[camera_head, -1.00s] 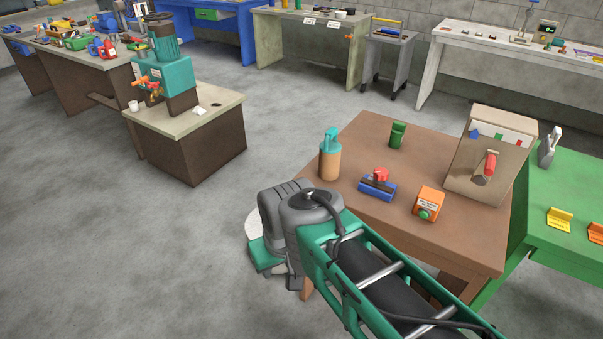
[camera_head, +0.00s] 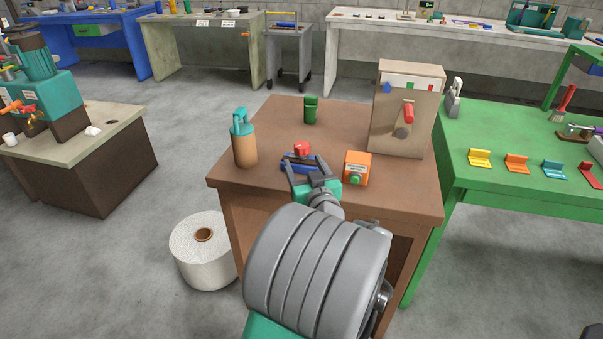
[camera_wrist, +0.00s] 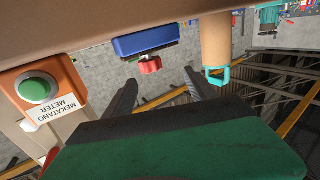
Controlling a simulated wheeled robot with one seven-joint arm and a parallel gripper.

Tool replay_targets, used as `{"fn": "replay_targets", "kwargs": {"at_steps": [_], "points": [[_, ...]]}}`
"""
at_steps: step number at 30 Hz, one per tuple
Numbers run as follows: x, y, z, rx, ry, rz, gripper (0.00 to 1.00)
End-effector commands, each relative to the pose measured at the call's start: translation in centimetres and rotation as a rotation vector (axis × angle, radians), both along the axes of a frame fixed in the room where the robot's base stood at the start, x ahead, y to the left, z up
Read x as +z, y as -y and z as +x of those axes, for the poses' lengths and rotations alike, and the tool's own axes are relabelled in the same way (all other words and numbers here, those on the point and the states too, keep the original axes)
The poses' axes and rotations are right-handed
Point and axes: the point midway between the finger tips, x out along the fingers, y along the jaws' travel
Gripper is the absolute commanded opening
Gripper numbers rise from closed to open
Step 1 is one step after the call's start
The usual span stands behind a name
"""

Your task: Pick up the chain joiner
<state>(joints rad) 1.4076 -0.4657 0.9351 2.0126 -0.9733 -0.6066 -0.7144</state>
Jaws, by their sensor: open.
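A blue block with a dark bar and a red knob (camera_head: 302,149), which looks like the chain joiner, lies on the brown table (camera_head: 250,188). My gripper (camera_head: 308,170) is open and empty at its near side, and the fingertips partly cover it in the head view. In the wrist view, which is upside down, the block (camera_wrist: 146,41) appears beyond the two fingers of my gripper (camera_wrist: 155,80). It stands apart from the fingertips there. In the head view I cannot tell whether they touch.
An orange meter box (camera_head: 357,168) with a green button stands close to the right. An orange-brown bottle with a teal top (camera_head: 244,145) stands to the left. A green cup (camera_head: 310,110) and a beige lever box (camera_head: 405,112) stand behind. A white roll (camera_head: 203,258) is on the floor.

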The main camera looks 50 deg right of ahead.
Motion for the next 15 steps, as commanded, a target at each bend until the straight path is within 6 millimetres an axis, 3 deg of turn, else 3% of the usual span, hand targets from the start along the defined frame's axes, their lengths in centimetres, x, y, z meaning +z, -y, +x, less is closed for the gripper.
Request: {"fn": "replay_targets", "kwargs": {"at_steps": [2, 15], "points": [[0.2, 1.0, -0.3, -0.023, 0.016, -0.008, 0.66], [-0.1, 5.8, 4.5, -0.021, 0.014, -0.007, 0.66]]}}
